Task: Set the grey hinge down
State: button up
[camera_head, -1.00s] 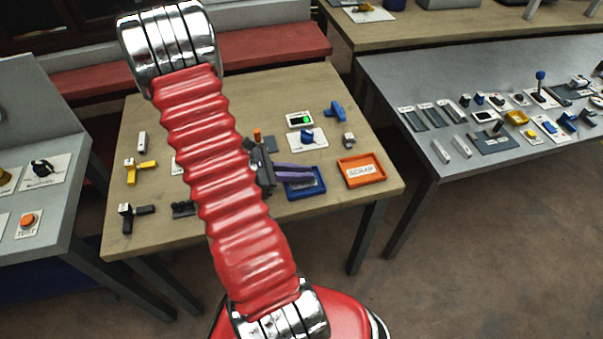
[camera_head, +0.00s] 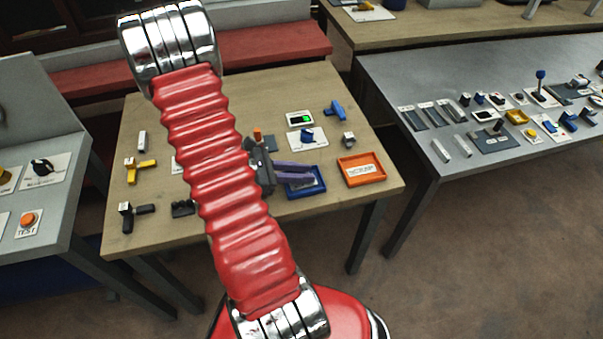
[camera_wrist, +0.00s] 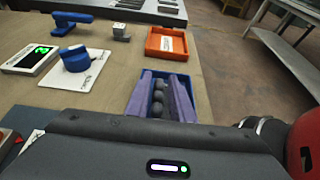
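The purple fingers of my gripper (camera_wrist: 160,98) reach into the blue tray (camera_wrist: 159,77). A dark grey knobbly piece, apparently the grey hinge (camera_wrist: 157,97), lies between them, nearer the left finger. Some space shows between it and the right finger, so the gripper looks open around it. Whether the piece rests on the tray floor is hard to tell. In the head view my gripper (camera_head: 296,172) is over the blue tray (camera_head: 306,193), and the hinge cannot be made out there.
An orange tray (camera_head: 361,170) stands right of the blue one. Behind are a blue knob on a white card (camera_wrist: 77,60), a green-lit display (camera_wrist: 30,58), a blue handle (camera_wrist: 73,20) and a small grey block (camera_wrist: 121,32). Bare tabletop shows between them.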

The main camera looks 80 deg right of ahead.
jog(key=v, duration=1.1)
jog(key=shift+w+r, duration=0.1)
jog(key=shift+w, duration=0.15)
jog(key=shift+w+a+r, duration=0.1)
jog(key=shift+w+a, duration=0.1)
jog(key=shift+w+a+r, duration=0.2)
jog(key=shift+a+r, duration=0.05)
jog(key=w+a+r+m+t+y, duration=0.2)
jog(key=a+r+t, duration=0.3)
jog(key=a, duration=0.6)
jog(key=w+a+r+m+t+y, duration=0.2)
jog(key=w+a+r+t, duration=0.3)
jog(key=a+r, duration=0.3)
jog(key=w+a+r+m+t+y, duration=0.2)
jog(key=a+r+t, duration=0.4)
jog(key=a, duration=1)
jog(key=shift+w+r+t+y, duration=0.15)
jog(key=shift+w+t+y, duration=0.35)
jog(key=shift+w+t, duration=0.15)
